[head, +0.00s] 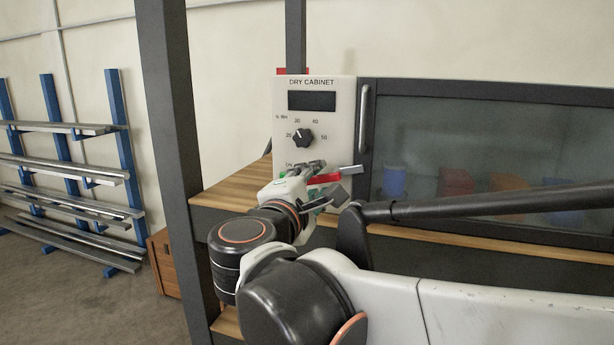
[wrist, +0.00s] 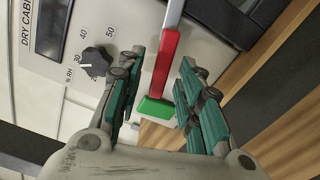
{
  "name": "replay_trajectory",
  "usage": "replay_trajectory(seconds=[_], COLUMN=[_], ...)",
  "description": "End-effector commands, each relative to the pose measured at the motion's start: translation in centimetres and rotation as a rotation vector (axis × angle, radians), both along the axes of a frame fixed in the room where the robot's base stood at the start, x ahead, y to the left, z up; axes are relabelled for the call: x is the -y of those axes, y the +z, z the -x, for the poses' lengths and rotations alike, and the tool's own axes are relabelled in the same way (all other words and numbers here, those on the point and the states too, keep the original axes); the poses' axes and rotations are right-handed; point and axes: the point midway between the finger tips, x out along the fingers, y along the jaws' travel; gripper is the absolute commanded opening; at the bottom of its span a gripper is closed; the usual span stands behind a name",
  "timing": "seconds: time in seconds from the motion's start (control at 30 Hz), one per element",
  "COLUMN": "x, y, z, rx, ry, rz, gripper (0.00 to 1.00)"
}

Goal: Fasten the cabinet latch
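The dry cabinet's control panel (head: 315,120) stands left of its dark-framed glass door (head: 480,150), which looks closed. Low on the panel is the latch: a red bar (wrist: 163,62) with a pale grey part (wrist: 174,12) beyond it and a green block (wrist: 155,108) at its near end. In the head view the red bar (head: 324,179) lies roughly level, partly hidden by my gripper (head: 328,177). In the wrist view my gripper (wrist: 160,68) is open, its fingers on either side of the red bar with gaps. Whether the latch is engaged is unclear.
A round knob (head: 303,138) and dark display (head: 311,101) sit above the latch. A vertical door handle (head: 364,118) is close to the right. A dark post (head: 172,120) stands left, beside the wooden shelf (head: 235,186). Coloured bins (head: 455,182) show dimly behind the glass.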

Motion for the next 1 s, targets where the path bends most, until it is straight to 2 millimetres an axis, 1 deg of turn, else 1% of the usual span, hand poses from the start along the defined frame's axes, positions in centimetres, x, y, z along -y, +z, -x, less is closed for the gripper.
replay_trajectory(seconds=[0.03,0.1,0.2,0.47,0.5,0.57,0.6,0.63,0.67,0.87,1.0], x=[0.3,0.4,0.6,0.6,0.6,0.6,0.6,0.6,0.6,0.6,0.5], y=[0.1,0.1,0.0,0.0,0.0,0.0,0.0,0.0,0.0,0.0,0.2], z=[-0.6,-1.1,-1.5,-1.6,-1.6,-1.6,-1.6,-1.6,-1.6,-1.6,-1.6], rx=[0.000,0.000,0.000,0.000,0.000,0.000,0.000,0.000,0.000,0.002,0.029], ry=[-0.002,-0.001,-0.001,0.000,0.000,0.000,0.000,0.000,0.000,0.000,0.000], rz=[0.000,0.000,0.000,0.000,0.000,0.000,0.000,0.000,0.000,-0.006,-0.079], gripper=[0.33,0.33,0.33,0.33,0.31,0.17,0.08,0.02,0.00,0.00,0.00])
